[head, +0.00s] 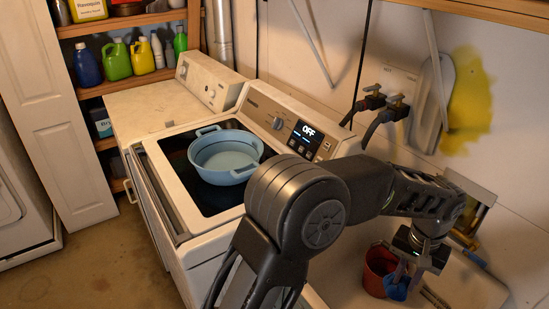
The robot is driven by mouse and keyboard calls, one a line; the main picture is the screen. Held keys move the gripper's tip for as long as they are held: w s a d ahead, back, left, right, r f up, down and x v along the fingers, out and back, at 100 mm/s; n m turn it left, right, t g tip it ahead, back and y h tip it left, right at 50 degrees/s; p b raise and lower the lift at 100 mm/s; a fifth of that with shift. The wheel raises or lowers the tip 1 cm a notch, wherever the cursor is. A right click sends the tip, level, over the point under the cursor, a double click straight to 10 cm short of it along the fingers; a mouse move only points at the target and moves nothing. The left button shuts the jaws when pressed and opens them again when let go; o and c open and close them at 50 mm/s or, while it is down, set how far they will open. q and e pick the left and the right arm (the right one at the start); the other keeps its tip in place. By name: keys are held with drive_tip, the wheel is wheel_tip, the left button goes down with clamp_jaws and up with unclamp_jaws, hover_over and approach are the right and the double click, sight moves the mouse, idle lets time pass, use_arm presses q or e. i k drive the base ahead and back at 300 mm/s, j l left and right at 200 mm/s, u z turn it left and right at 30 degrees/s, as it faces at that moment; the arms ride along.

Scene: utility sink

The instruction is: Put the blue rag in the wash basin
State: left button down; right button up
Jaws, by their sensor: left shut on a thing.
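The wash basin (228,180) is a round light-blue tub with two handles, standing upright on the dark top of the washer at the picture's middle left. No rag shows in it. The blue rag (396,288) is a small crumpled patch at the lower right, beside a red bucket. My left gripper (408,273) points down there and is shut on the rag; its fingers are small and partly dark. The gripper is well to the right of the basin. My right gripper is not in view.
The red bucket (375,272) stands close to the left of my gripper, on a pale surface. Taps with hoses (384,110) stick out from the wall behind. The washer's control panel (290,125) rises behind the basin. Shelves with bottles (117,60) are at the far left.

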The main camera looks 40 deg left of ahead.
sight(229, 166)
drive_tip(key=u, duration=0.5)
drive_tip(key=j+u, duration=0.1)
drive_tip(key=u, duration=0.35)
drive_tip(key=k+u, duration=0.1)
drive_tip(key=u, duration=0.4)
drive_tip(key=j+u, duration=0.1)
drive_tip(key=u, duration=0.85)
drive_tip(key=j+u, duration=0.15)
drive_tip(key=u, duration=1.25)
drive_tip(key=i+j+u, duration=0.15)
drive_tip(key=i+u, duration=0.2)
drive_tip(key=i, duration=0.3)
drive_tip(key=i+l+z, duration=0.15)
drive_tip(key=i+z, duration=0.7)
drive_tip(key=i+j+z, duration=0.1)
drive_tip(key=i+z, duration=1)
drive_tip(key=z, duration=0.5)
drive_tip(key=j+z, duration=0.1)
drive_tip(key=z, duration=0.35)
drive_tip(key=j+z, duration=0.1)
drive_tip(key=z, duration=0.4)
drive_tip(key=j+z, duration=0.1)
drive_tip(key=z, duration=0.35)
drive_tip(key=j+z, duration=0.1)
drive_tip(key=z, duration=0.85)
drive_tip(key=j+z, duration=0.15)
drive_tip(key=z, duration=0.35)
